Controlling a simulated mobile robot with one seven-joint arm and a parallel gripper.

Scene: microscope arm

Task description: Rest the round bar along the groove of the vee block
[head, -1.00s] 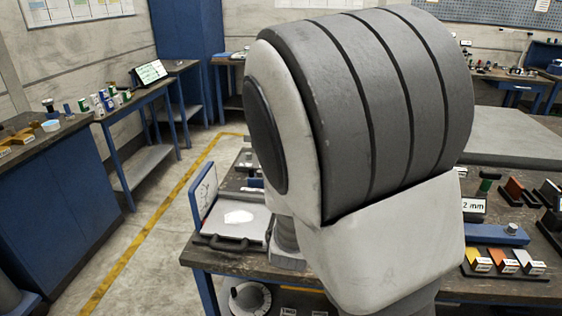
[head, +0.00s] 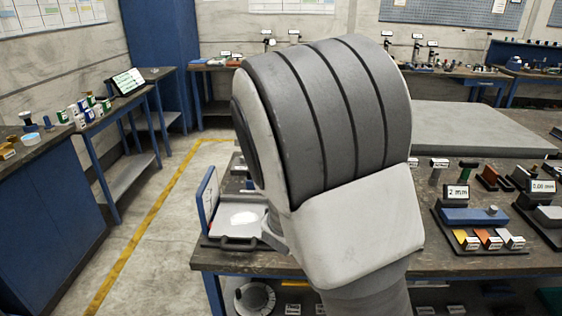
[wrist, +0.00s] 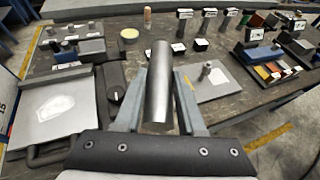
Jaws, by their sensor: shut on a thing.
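The round bar (wrist: 159,92) is a smooth grey metal cylinder in the middle of the wrist view. My gripper (wrist: 160,80) is shut on it, one finger on each side, and the bar points away over the bench. In the head view my large arm link hides the gripper and the bar. I cannot clearly make out the vee block. Dark angled pieces at the right of the bench (wrist: 297,46), also in the head view (head: 522,180), may include it, apart from the bar.
A grey plate with a short post (wrist: 218,80) lies just right of the bar. An open case (wrist: 50,112) with a white patch stands at left. Several small labelled blocks (wrist: 209,18) stand farther back. A blue block (head: 473,215) and coloured pieces lie at the right.

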